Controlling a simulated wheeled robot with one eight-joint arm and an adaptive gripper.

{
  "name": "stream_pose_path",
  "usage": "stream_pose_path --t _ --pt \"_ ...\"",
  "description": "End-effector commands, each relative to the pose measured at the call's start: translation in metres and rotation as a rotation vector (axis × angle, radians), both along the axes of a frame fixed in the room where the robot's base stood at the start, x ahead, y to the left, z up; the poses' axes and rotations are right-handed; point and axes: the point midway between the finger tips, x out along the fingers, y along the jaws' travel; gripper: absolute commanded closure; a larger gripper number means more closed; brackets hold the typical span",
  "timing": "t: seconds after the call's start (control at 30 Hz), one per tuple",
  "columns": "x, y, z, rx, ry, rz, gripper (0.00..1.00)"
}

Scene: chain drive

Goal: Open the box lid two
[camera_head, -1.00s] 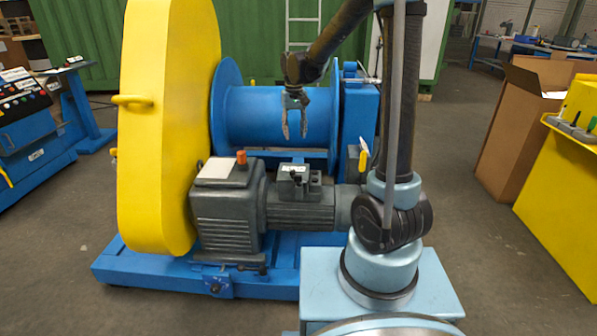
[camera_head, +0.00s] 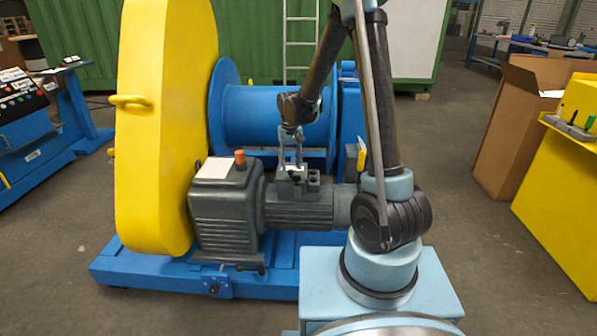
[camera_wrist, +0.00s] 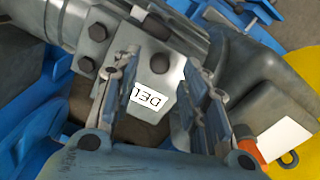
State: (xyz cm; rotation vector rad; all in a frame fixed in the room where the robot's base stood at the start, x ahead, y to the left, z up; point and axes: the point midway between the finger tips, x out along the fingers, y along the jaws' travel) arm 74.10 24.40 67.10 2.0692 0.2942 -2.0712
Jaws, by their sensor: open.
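In the wrist view a grey bolted plate (camera_wrist: 153,72) with a white label lies between and beyond my fingers. My gripper (camera_head: 290,160) points down right over the box, its fingertips close to the top. Its two fingers also show in the wrist view (camera_wrist: 160,75), spread apart with nothing held between them. I cannot tell whether a fingertip touches the box.
The grey motor and gearbox (camera_head: 225,215) with an orange cap stand on a blue base (camera_head: 160,275). A tall yellow guard (camera_head: 150,130) rises at the left. The blue drum (camera_head: 270,115) is behind. A cardboard box (camera_head: 500,140) and a yellow cabinet stand at the right.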

Motion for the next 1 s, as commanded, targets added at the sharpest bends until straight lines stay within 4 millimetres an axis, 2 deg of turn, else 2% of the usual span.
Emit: stream_pose_path --t 0.1,0.3,0.7,0.73,0.9,1.0 --pt "0.0 0.0 -0.015 0.0 0.0 0.0 0.59" --pt "0.0 0.0 -0.031 0.0 0.0 0.0 0.59" --pt "0.0 -0.001 -0.036 0.0 0.0 -0.002 0.59" --pt "0.0 -0.001 -0.036 0.0 0.0 -0.002 0.62" --pt "0.0 -0.002 -0.036 0.0 0.0 -0.002 1.0" --pt "0.0 -0.002 -0.036 0.0 0.0 -0.002 1.0"
